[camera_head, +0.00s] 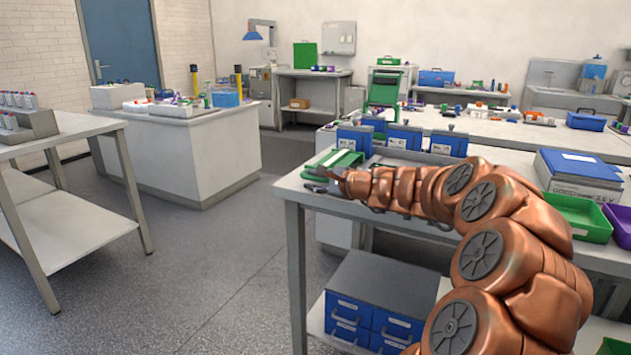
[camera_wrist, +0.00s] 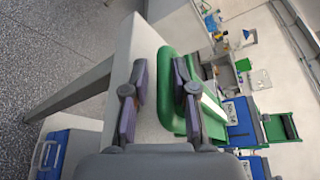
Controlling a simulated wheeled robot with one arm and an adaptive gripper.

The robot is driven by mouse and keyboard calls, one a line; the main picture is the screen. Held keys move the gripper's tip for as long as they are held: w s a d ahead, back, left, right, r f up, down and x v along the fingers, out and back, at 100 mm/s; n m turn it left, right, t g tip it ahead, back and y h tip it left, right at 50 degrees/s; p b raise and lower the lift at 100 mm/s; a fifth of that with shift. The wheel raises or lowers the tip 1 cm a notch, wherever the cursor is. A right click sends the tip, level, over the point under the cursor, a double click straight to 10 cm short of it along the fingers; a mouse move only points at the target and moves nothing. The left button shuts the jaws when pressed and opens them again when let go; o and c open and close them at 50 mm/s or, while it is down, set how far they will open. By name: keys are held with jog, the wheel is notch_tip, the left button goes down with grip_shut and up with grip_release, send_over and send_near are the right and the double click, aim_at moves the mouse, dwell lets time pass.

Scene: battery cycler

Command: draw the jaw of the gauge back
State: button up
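My gripper (camera_head: 318,180) is at the left end of the near bench in the head view.
Several blue units (camera_head: 404,137) stand behind the green piece. A green frame (camera_head: 384,88) rises behind them. Blue drawers (camera_head: 350,318) sit below the bench.

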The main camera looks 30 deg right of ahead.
jog(key=shift+s, duration=0.1)
jog(key=v, duration=1.2)
dwell(0.4)
